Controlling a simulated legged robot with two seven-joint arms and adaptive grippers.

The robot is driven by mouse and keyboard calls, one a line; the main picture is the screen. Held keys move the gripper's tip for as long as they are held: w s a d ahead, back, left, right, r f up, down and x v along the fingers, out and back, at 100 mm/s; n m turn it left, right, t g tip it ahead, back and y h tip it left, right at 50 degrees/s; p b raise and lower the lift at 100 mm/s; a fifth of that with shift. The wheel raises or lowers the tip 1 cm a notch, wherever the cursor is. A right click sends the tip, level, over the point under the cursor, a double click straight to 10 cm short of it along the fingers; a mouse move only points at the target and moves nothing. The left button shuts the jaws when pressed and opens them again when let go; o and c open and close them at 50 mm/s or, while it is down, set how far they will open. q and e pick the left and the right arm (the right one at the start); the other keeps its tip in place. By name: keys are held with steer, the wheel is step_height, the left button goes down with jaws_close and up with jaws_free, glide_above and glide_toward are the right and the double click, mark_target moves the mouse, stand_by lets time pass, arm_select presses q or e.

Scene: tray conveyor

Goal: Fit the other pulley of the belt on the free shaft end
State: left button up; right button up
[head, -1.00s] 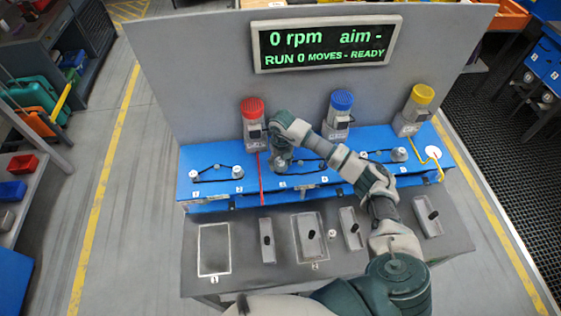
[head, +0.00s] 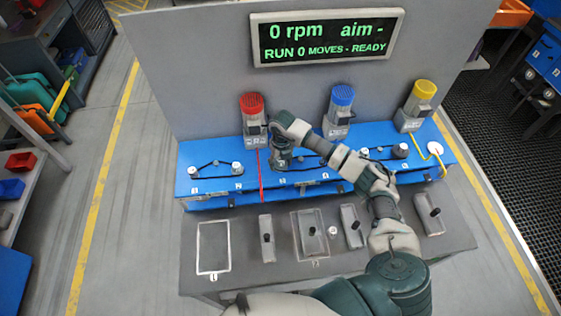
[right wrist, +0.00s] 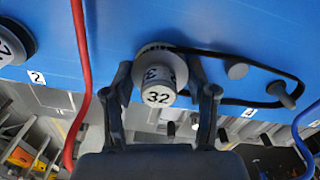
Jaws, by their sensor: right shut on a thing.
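My right gripper (right wrist: 162,98) is shut on a grey pulley (right wrist: 158,75) whose light end face reads 32. One finger is on each side of it, close to the blue bench top (right wrist: 110,20). A thin black belt (right wrist: 262,64) runs from the pulley's far end to the right, past a grey round post (right wrist: 237,71) and around a slim grey shaft or pulley (right wrist: 286,95). In the head view my right gripper (head: 281,158) is at the middle station below the red-capped motor (head: 252,106) and hides the pulley. Whether the pulley sits on a shaft is hidden. My left gripper is out of view.
A red cable (right wrist: 82,70) hangs left of my gripper and a blue cable (right wrist: 303,140) right. Neighbouring belt stations (head: 215,168) flank the middle one. Grey trays with dark pegs (head: 266,238) and an empty white-outlined place (head: 213,270) are on the front table. A display (head: 325,40) reads 0 rpm.

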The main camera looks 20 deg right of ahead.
steer(key=shift+f, duration=0.25)
steer(key=o, duration=1.3)
steer(key=shift+r, duration=0.1)
steer(key=r, duration=1.1)
steer(key=shift+d+r, duration=0.2)
steer(key=shift+r, duration=0.15)
